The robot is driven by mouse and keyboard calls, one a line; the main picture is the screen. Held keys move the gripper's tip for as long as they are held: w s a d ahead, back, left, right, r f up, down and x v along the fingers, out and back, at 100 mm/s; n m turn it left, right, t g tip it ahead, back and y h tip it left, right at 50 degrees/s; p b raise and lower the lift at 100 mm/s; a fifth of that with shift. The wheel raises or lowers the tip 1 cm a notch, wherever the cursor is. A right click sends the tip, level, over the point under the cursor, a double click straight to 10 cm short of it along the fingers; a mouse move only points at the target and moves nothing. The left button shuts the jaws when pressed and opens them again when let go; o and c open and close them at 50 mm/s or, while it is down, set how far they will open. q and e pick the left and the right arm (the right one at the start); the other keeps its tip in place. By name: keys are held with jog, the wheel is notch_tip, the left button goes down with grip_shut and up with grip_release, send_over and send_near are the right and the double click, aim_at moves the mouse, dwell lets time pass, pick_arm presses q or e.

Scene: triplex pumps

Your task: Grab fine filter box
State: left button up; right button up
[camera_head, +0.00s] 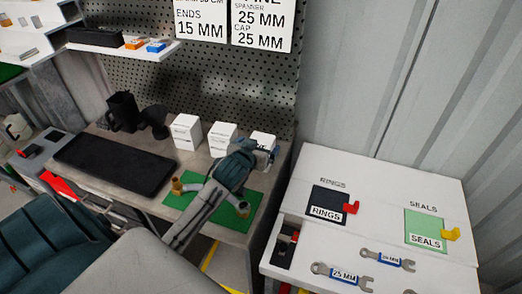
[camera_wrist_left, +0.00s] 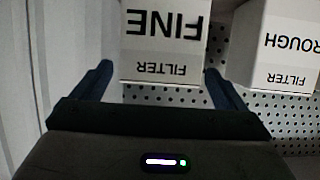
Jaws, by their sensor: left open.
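The fine filter box (camera_head: 263,139) is a white box at the right end of a row on the workbench, partly hidden by my left gripper. In the left wrist view the fine filter box (camera_wrist_left: 164,45) shows its face with "FINE FILTER" upside down. My left gripper (camera_head: 254,149) is open at this box. In the left wrist view one finger of my left gripper (camera_wrist_left: 158,74) shows on each side of the box's near edge. I cannot tell whether they touch it. My right gripper is not in view.
The rough filter box (camera_wrist_left: 283,45) stands close beside it. Two white boxes, a middle one (camera_head: 222,138) and a left one (camera_head: 186,132), stand in the same row. A green mat (camera_head: 230,219) with brass-coloured parts lies below my arm. A white cabinet (camera_head: 385,185) stands right.

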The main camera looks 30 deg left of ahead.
pick_arm(q)
jog(key=p+x, duration=0.1)
jog(key=x, duration=0.3)
jog(key=shift+w+f, duration=0.1)
jog(key=shift+f, duration=0.05)
jog(key=c, duration=1.2)
